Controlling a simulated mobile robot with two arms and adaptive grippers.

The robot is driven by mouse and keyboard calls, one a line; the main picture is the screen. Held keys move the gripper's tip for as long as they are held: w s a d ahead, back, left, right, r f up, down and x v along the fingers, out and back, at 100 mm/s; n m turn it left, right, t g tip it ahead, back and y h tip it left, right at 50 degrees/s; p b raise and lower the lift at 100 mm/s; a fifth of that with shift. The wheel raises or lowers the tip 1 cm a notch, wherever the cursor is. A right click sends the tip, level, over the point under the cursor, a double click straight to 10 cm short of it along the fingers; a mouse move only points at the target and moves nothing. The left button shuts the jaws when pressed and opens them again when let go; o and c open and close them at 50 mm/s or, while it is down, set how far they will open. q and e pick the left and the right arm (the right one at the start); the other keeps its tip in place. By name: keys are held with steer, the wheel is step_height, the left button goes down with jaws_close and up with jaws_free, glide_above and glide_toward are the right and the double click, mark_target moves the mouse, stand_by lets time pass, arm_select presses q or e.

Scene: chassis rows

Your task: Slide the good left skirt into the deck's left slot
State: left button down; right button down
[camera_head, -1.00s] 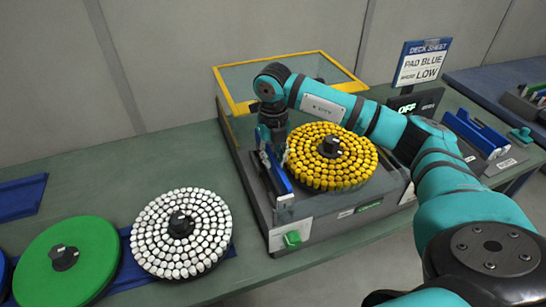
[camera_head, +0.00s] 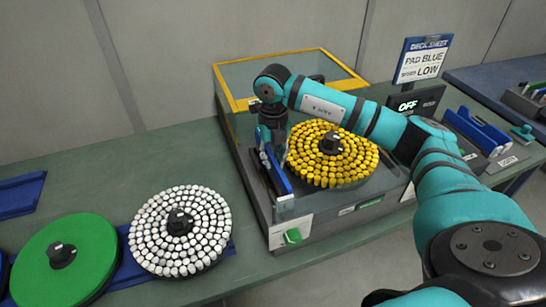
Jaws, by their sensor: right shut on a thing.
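The deck (camera_head: 335,215) is a grey unit with a round disc of yellow studs (camera_head: 330,154) on top. A blue skirt (camera_head: 276,173) stands upright along the deck's left side, left of the yellow disc. My right gripper (camera_head: 271,140) reaches down over the deck's left side and is shut on the upper part of this skirt. The fingertips are partly hidden, and the left slot beneath the skirt is hidden. I cannot tell how deep the skirt sits. My left gripper is not in view.
A yellow-framed clear guard (camera_head: 320,54) stands at the deck's back. White-studded (camera_head: 205,235) and green (camera_head: 90,240) discs lie at left. Another blue part (camera_head: 477,128) is at right, near the OFF display (camera_head: 415,102) and deck sheet sign (camera_head: 423,58). The bench at back left is mostly clear.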

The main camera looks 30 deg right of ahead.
steer(key=shift+f, duration=0.3)
stand_by(0.4)
steer(key=shift+f+b, duration=1)
steer(key=shift+f, duration=0.1)
steer(key=c, duration=1.3)
jaws_free()
steer(key=shift+o, duration=0.2)
steer(key=shift+f, duration=0.1)
step_height(320, 180, up, 12)
steer(key=shift+r, duration=0.1)
